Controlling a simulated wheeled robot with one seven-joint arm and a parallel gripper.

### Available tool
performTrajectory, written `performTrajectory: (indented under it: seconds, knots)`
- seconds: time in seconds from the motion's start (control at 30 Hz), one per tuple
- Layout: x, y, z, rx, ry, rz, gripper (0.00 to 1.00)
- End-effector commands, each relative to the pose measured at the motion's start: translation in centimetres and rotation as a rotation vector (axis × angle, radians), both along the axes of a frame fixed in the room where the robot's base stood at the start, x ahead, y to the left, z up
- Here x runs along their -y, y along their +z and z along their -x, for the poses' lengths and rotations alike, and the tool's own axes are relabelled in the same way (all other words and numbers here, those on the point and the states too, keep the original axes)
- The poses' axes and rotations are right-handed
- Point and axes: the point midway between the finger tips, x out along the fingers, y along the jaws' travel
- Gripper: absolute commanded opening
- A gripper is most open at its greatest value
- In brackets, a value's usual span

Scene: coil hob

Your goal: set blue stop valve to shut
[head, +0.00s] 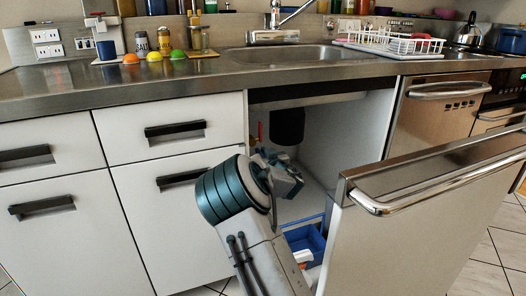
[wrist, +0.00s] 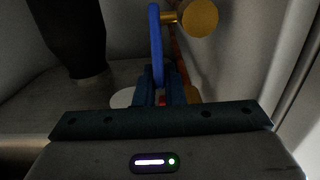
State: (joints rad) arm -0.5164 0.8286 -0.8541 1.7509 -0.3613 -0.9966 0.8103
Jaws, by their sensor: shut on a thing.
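The blue stop valve shows in the wrist view as a long blue lever (wrist: 156,45) with a round brass body (wrist: 199,18) at its upper right. The lever stands nearly upright in the picture, beside a copper pipe. My gripper (wrist: 159,88) is shut on the lower part of the lever, its dark teal fingers on either side. In the head view my arm reaches into the open cabinet under the sink; it hides the blue valve and the fingertips there.
A black cylinder (head: 287,126) hangs under the sink and also shows in the wrist view (wrist: 72,35). A small red handle (head: 260,131) is near the cabinet's left wall. A blue caddy (head: 304,243) stands low inside. The open cabinet door (head: 425,220) bounds the right side.

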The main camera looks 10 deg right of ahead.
Motion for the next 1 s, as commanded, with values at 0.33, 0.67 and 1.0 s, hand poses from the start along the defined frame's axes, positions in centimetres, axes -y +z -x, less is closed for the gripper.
performTrajectory:
  seconds: [0.33, 0.67, 1.0]
  knots:
    - [0.0, 1.3, -0.8, -0.133, -0.001, 0.024, 0.00]
    - [-0.3, 1.3, -1.6, -0.280, 0.000, 0.056, 0.00]
    - [-0.4, 1.0, -2.3, -0.405, 0.000, 0.079, 0.00]
